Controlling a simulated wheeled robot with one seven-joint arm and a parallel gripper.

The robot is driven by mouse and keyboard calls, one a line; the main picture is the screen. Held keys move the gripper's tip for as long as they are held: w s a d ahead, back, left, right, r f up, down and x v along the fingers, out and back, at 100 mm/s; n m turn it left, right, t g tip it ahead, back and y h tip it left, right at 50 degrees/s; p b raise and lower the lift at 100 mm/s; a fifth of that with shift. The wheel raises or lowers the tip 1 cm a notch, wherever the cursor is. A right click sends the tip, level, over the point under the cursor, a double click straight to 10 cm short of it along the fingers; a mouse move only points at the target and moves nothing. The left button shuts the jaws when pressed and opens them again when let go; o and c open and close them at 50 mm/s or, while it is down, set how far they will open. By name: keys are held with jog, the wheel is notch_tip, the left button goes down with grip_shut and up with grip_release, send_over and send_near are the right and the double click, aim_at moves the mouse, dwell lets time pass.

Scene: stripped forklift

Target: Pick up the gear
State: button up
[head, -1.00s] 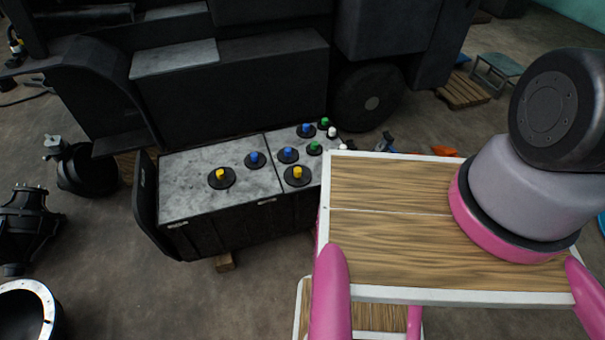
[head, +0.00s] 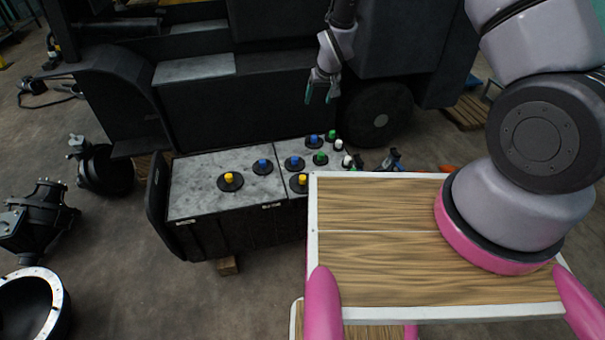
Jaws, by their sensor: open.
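I cannot make out a clear gear. Several black discs with coloured knobs stand on the grey-topped black box (head: 205,190), among them a large yellow-knobbed disc (head: 229,181), a blue-knobbed disc (head: 262,167) and a green-knobbed disc (head: 320,158). At this size no teeth show, so I cannot tell whether any is the gear. My gripper (head: 319,96) hangs fingers down, open and empty. In the picture it is above the far right part of the box, in front of the dark forklift body, apart from the discs.
The wooden-topped table (head: 380,255) with a white rim fills the lower right and hides the box's right end. The forklift's dark body (head: 240,105) and wheel (head: 378,112) stand behind. Dark metal parts (head: 45,217) lie on the floor at left.

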jog(key=s+a+f+n, duration=0.1)
jog(key=s+f, duration=0.1)
jog(key=f, duration=0.4)
jog(key=s+a+f, duration=0.1)
jog(key=a+f, duration=0.1)
jog(key=f, duration=0.4)
jog(key=n, duration=0.2)
send_near(303, 177)
jog(key=x, duration=0.3)
jog(key=shift+g, duration=0.3)
jog(key=shift+x, duration=3)
jog(key=shift+w+r, duration=0.1)
jog(key=shift+w, duration=0.1)
grip_shut()
